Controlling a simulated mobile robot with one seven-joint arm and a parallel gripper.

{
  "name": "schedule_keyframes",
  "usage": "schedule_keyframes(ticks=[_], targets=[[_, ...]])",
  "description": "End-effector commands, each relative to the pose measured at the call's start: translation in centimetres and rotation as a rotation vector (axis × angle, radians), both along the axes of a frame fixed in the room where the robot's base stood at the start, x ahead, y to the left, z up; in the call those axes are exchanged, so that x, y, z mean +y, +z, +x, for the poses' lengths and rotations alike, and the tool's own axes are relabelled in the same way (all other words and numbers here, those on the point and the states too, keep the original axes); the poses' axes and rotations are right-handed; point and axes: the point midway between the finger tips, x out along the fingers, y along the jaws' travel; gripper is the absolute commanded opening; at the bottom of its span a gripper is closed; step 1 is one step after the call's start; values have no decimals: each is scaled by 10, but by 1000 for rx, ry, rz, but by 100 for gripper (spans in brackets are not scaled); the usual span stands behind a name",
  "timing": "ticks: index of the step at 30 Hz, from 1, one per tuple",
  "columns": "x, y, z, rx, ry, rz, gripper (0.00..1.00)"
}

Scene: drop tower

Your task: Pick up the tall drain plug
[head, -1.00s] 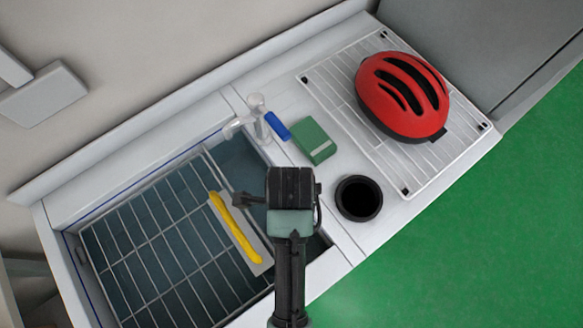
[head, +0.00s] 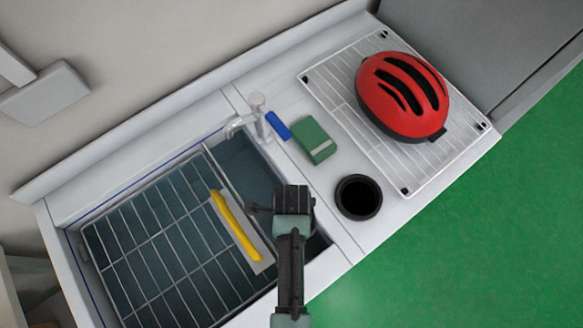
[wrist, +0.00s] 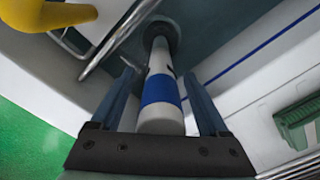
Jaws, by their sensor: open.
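The tall drain plug (wrist: 160,90) is a white upright tube with a blue band and a dark round foot on the sink floor in the wrist view. My gripper (wrist: 160,76) is open, with one finger on each side of the tube. I cannot tell whether either finger touches it. In the head view my gripper (head: 258,208) is over the right part of the sink (head: 238,168), and the plug is hidden below my arm.
A wire rack (head: 150,235) covers the sink's left part, bearing a yellow-handled tool (head: 237,228). A faucet (head: 257,112), blue object (head: 277,126), green box (head: 313,140), black round opening (head: 358,197) and red helmet (head: 402,95) are to the right.

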Motion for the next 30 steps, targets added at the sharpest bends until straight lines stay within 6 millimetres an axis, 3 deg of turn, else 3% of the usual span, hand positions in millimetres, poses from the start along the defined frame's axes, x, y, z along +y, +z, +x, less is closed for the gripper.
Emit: schedule_keyframes(ticks=[5,18,30], targets=[[0,0,0,-1,0,0,76],[0,0,0,-1,0,0,0],[0,1,0,-1,0,0,0]])
